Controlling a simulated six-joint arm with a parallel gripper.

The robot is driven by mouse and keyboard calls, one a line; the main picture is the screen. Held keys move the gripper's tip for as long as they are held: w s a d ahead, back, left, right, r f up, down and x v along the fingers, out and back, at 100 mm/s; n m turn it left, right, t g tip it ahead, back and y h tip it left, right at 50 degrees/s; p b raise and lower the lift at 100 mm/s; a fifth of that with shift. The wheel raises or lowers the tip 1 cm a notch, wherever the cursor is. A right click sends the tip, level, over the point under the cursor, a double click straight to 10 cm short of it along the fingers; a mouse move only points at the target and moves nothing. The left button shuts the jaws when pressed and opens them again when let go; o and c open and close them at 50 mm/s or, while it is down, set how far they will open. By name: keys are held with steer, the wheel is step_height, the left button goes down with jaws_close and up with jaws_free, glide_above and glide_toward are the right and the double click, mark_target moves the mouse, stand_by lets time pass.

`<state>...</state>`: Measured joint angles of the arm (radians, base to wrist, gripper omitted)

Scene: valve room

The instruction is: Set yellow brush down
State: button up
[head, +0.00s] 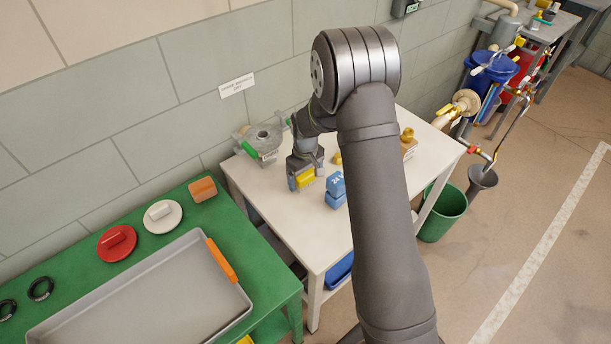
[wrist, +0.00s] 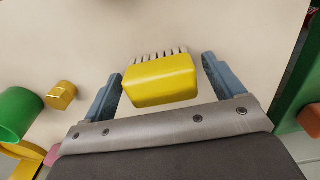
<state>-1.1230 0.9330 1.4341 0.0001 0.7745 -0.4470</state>
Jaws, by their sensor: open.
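The yellow brush (wrist: 160,80) is a yellow block with a row of pale bristles. It lies on the white table between the two blue fingers of my gripper (wrist: 163,82), with a gap to the finger on either side. In the head view my gripper (head: 306,177) is low over the left part of the white table (head: 275,208), and the yellow brush (head: 306,180) shows between its fingers. The gripper is open.
A blue block (head: 336,188) stands just right of my gripper. A grey round fitting with green ends (head: 263,138) sits behind it. The green bench (head: 205,222) to the left carries a large grey tray (head: 150,295). The table's front left is clear.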

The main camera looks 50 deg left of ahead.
mark_target(305, 174)
step_height(305, 174, up, 12)
steer(key=shift+r, duration=0.15)
stand_by(0.3)
step_height(305, 174, down, 12)
steer(key=shift+f, duration=0.1)
step_height(305, 174, up, 2)
steer(key=shift+r, duration=0.95)
